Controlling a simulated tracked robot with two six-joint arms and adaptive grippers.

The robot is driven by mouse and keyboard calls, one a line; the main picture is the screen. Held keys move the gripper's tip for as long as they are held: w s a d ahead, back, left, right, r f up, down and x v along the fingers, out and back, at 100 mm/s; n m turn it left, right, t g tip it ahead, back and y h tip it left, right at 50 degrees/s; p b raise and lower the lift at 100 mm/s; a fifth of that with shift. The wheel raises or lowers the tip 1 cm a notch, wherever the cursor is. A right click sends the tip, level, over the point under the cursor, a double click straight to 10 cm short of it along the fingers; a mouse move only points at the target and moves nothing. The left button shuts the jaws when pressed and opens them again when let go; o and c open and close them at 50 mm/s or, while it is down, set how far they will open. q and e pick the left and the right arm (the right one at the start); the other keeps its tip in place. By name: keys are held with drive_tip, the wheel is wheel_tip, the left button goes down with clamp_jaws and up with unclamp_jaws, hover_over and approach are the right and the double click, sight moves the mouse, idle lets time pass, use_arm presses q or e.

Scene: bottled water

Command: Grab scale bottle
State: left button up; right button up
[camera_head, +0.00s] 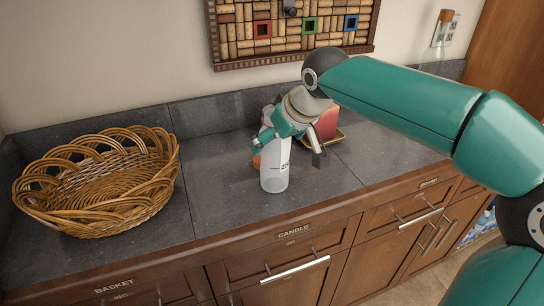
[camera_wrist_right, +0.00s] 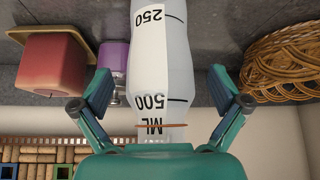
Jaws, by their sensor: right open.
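The scale bottle (camera_head: 274,178) is a clear, whitish bottle standing upright on the dark counter. In the right wrist view the bottle (camera_wrist_right: 163,60) appears upside down, with a white label marked 250, 500 and ML. My right gripper (camera_head: 290,148) is around the upper part of the bottle from above, hiding its top in the head view. Its two fingers are spread, one on each side of the bottle, as the right wrist view shows (camera_wrist_right: 162,88). Gaps show between the fingers and the bottle. My left gripper is not in view.
A red candle (camera_head: 327,122) on a tray stands close behind the bottle at right. A purple item (camera_wrist_right: 114,60) is near it in the wrist view. A wicker basket (camera_head: 100,182) sits at left. A corked glass bottle (camera_head: 437,45) stands far right. A cork board (camera_head: 290,40) hangs behind.

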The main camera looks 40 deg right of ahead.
drive_tip(key=shift+w+f, duration=0.3)
drive_tip(key=shift+f, duration=0.25)
drive_tip(key=c, duration=1.3)
drive_tip(key=shift+o, duration=0.2)
drive_tip(key=shift+r, duration=0.2)
